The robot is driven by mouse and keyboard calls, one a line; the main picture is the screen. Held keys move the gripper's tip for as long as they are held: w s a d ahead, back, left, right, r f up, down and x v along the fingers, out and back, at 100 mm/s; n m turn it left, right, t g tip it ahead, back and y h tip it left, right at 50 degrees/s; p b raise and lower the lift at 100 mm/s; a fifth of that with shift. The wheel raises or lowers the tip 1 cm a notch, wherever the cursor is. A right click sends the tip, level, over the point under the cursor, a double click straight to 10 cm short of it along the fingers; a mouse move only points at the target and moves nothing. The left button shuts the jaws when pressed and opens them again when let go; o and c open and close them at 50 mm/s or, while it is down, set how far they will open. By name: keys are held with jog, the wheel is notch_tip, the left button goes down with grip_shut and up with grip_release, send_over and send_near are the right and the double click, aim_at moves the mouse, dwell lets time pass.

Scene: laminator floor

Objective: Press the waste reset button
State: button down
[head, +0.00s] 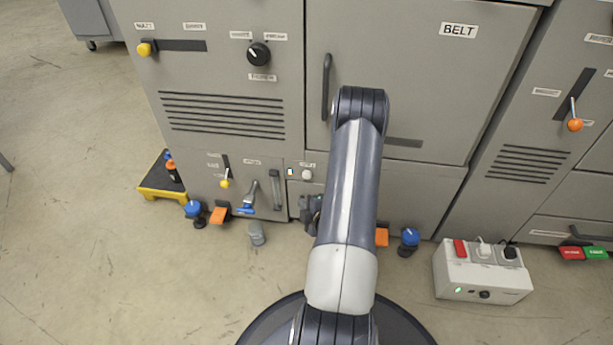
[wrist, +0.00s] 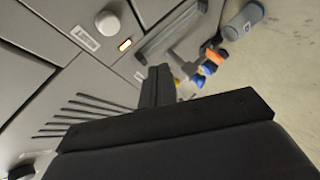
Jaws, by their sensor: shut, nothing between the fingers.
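A round white button (head: 307,174) sits on the low grey panel of the machine, with a small lit indicator (head: 291,172) to its left. Its label is too small to read, so I cannot confirm that it is the waste reset button. My gripper (head: 312,205) is low in front of the panel, just below the button in the picture and partly hidden by my arm. In the wrist view my gripper (wrist: 156,82) is shut and empty, apart from the button.
A lever (head: 249,195) and a slotted handle (head: 275,188) are left of the button. A grey cylinder (head: 256,234) stands on the floor. Orange pedals and blue-topped feet line the machine's base. A white control box (head: 480,275) stands at right; open floor lies left.

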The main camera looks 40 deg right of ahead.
aim_at(304, 178)
jog(key=w+d, duration=0.5)
jog(key=d, duration=0.1)
dwell(0.3)
jog(key=shift+w+d, duration=0.15)
jog(key=shift+w, duration=0.05)
dwell(1.7)
jog(key=shift+w+d, duration=0.2)
jog(key=shift+d, duration=0.05)
jog(key=shift+w+d+b, duration=0.35)
jog(key=shift+d+b, duration=0.05)
jog(key=shift+b, duration=0.05)
dwell(0.8)
dwell(0.4)
jog(key=shift+s+a, duration=0.65)
jog(key=shift+a, duration=0.05)
